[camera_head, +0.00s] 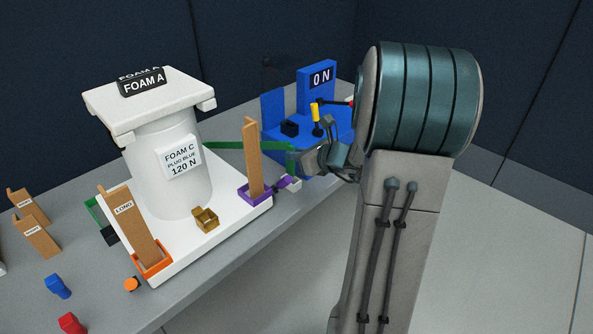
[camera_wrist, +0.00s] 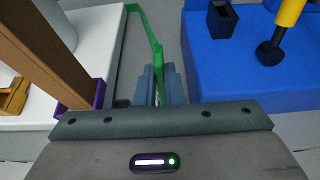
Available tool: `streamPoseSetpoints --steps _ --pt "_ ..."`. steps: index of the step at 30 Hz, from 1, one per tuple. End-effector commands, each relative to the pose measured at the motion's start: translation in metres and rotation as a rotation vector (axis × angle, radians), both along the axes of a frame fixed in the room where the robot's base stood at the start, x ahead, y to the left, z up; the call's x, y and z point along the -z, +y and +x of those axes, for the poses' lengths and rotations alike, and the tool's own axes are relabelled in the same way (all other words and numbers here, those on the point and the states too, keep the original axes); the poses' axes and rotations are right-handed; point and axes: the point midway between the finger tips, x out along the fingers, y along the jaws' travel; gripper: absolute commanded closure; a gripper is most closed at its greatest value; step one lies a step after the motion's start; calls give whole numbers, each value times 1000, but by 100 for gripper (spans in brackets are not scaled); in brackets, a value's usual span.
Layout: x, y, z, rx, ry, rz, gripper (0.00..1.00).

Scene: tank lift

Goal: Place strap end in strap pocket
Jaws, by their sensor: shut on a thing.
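A green strap (camera_head: 235,146) runs from behind the white tank to my gripper (camera_head: 292,164). In the wrist view my gripper (camera_wrist: 159,88) is shut on the end part of the green strap (camera_wrist: 142,25), which stands up between the fingers and bends away to the upper left. A small black open box (camera_head: 289,128) sits on the blue station and may be the strap pocket. It also shows in the wrist view (camera_wrist: 222,19), right of the strap and apart from it. My gripper is in the gap between the white base and the blue station.
The white tank (camera_head: 165,185) stands on a white base. A brown post (camera_head: 252,160) in a purple holder (camera_head: 257,192) is left of my gripper. Blue and red plugs lie front left.

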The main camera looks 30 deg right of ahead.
Motion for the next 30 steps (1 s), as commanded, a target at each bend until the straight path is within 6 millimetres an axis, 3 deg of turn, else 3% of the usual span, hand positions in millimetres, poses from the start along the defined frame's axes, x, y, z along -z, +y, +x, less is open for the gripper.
streamPoseSetpoints --steps 9,22,24,30 --pt "40 0 1 2 1 2 100" --pt "45 0 1 1 -1 0 100" --pt "43 0 1 1 -1 0 72" --pt "43 0 1 1 -1 0 70"
